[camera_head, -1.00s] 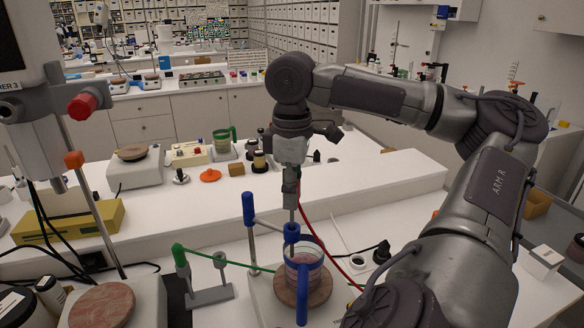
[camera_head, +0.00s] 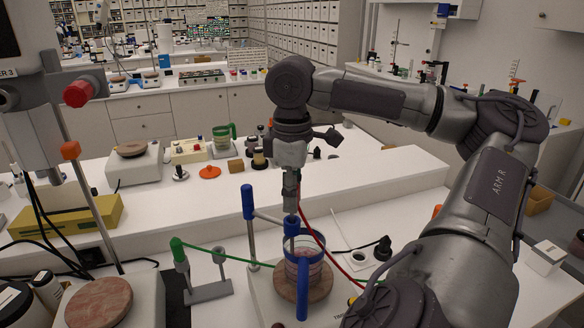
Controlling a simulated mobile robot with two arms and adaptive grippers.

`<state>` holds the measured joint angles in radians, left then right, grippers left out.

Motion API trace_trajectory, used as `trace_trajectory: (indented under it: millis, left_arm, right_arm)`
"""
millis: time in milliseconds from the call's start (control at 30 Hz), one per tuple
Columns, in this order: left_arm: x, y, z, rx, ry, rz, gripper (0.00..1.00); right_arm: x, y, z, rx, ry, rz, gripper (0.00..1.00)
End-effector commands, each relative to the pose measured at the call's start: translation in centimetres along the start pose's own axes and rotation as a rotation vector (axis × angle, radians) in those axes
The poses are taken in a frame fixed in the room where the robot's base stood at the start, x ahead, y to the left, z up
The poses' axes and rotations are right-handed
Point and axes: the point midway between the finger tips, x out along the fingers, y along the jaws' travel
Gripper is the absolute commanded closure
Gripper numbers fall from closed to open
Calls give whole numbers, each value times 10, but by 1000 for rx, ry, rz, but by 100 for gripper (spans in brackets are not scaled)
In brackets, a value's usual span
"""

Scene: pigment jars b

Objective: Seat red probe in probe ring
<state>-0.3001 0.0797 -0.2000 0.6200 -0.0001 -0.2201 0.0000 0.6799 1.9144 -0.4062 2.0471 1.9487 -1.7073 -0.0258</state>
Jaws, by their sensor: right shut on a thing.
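My right gripper (camera_head: 291,203) points down above the hotplate on the front bench. It is shut on the upper end of the red probe, whose fingertip grip is small and hard to make out. The probe's red cable (camera_head: 318,238) loops down to the right. The probe's lower end is hidden behind the blue holder end (camera_head: 291,229), which seems to be the probe ring; I cannot tell whether the probe is inside it. Below is a glass beaker with a blue band (camera_head: 304,268) on a round brown plate (camera_head: 322,287). My left gripper is out of view.
A blue-topped post (camera_head: 248,203) stands left of the beaker. A grey stand (camera_head: 210,291) with a green top and green line is farther left. A stirrer with a brown plate (camera_head: 99,303) is at the front left. A black knob (camera_head: 383,249) lies right of the beaker.

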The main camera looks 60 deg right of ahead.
Motion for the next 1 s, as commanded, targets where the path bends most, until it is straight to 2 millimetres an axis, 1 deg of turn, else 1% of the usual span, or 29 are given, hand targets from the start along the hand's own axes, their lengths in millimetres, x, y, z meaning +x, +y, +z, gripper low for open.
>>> trace_trajectory:
  millis: [933,967,1000]
  left_arm:
    - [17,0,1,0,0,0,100]
    - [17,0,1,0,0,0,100]
    - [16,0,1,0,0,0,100]
  right_arm:
    - [24,0,0,0,1,0,100]
    - [24,0,0,0,1,0,70]
    - [23,0,0,0,1,0,64]
